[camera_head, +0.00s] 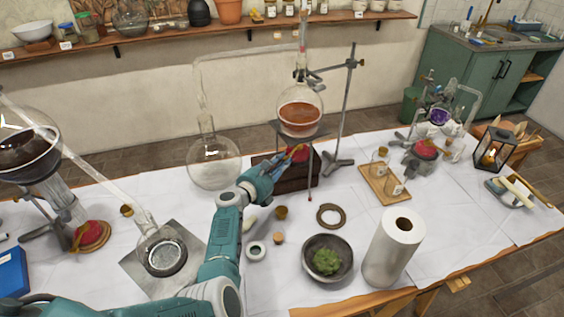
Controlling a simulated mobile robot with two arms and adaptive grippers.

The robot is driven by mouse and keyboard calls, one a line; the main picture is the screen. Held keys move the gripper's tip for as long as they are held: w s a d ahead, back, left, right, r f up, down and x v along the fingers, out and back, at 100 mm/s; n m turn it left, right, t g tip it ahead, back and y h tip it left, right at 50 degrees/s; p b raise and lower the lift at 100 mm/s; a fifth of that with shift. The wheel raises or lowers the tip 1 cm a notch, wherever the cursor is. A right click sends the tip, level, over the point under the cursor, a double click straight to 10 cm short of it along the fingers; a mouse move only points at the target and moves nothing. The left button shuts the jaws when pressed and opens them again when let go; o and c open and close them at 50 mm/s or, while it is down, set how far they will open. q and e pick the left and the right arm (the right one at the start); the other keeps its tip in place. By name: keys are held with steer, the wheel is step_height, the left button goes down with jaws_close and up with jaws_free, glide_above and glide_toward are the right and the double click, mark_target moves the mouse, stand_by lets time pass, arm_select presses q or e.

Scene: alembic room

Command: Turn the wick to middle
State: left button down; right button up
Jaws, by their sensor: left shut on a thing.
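My left gripper (286,166) reaches in from the lower left and is shut at the small red-topped burner (299,152) under the middle flask. The part between its fingertips is too small to make out, and the wick and its setting cannot be seen. The burner stands on a dark wooden block (302,175). A round flask with orange-brown liquid (299,117) sits above it on a tripod (308,136). My right gripper is not in view.
A clear flask (213,163) stands left of the burner, joined by glass tubing. A metal stand (347,105) is close on the right. A bowl with green matter (327,262) and a paper roll (392,248) stand in front. Glassware fills the left.

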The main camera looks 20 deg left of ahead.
arm_select(q)
steer(key=c, duration=1.7)
jaws_free()
steer(key=shift+o, duration=0.2)
